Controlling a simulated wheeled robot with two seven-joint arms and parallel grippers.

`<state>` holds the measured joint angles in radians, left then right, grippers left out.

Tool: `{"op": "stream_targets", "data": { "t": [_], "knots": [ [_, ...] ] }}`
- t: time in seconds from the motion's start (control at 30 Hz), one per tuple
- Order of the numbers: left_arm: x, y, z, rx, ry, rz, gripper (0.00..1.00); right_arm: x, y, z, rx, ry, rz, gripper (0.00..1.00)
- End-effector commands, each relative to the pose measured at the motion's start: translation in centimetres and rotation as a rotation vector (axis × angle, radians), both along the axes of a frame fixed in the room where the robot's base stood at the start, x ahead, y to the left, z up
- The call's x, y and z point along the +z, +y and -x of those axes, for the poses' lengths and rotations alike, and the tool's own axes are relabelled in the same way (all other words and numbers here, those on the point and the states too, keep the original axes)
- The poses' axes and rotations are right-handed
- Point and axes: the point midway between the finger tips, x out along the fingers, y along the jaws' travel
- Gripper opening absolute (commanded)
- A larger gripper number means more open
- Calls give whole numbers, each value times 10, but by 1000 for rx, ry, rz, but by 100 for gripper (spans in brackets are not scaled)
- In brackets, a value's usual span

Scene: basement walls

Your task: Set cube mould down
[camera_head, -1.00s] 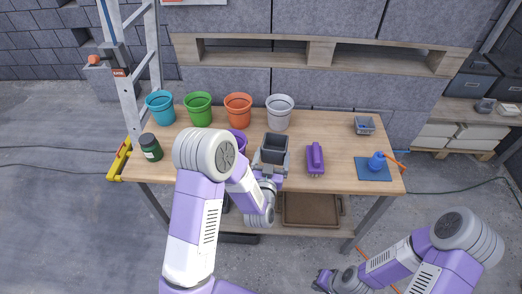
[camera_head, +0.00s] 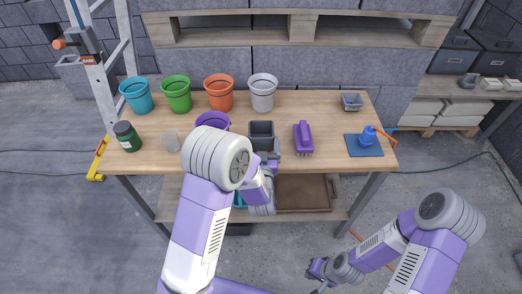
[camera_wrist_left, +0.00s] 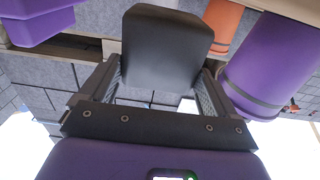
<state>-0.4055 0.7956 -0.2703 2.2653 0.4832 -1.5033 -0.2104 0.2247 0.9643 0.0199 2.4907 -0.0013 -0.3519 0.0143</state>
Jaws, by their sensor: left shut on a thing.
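The cube mould (camera_head: 261,131) is a dark grey, open-topped box at the table's front half, left of a purple brush. My left gripper (camera_head: 266,155) is shut on it from the front edge side. In the left wrist view the mould (camera_wrist_left: 165,48) sits between the two fingers, its dark wall facing the camera. I cannot tell whether its underside touches the wooden table (camera_head: 335,158). My right gripper (camera_head: 318,271) is low at the front right, away from the table, and too small to tell open or shut.
A purple pot (camera_head: 213,120) is close left of the mould, and the purple brush (camera_head: 303,138) close right. Teal, green, orange and white pots (camera_head: 262,93) line the back. A green jar (camera_head: 127,136), grey object (camera_head: 171,140) and blue mat (camera_head: 358,151) lie further out.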

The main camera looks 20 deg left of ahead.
Motion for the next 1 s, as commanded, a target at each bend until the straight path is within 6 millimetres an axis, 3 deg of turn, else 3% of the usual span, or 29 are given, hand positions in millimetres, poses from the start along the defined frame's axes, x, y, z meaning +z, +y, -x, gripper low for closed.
{"op": "stream_targets", "data": {
  "t": [0.13, 0.5, 0.53, 0.57, 0.87, 1.0],
  "knots": [
    [-24, 0, 0, -1, 2, -2, 42, -11, 0, 0, 0, 0, 0, 0],
    [-27, 0, 0, -1, -1, 0, 42, -13, 0, 0, 0, 0, 0, 0],
    [-27, 0, 0, -1, 1, -1, 95, -12, 0, 0, 0, 0, 0, 0],
    [-27, 0, 0, -1, 1, -1, 99, -11, 0, 0, 0, 0, 0, 0],
    [-23, 0, 0, 0, 0, -1, 100, -9, 0, 0, 0, 0, 0, 0],
    [-24, -6, 17, -2, 4, 0, 100, -6, 0, 0, 0, 0, 0, 0]
  ]
}}
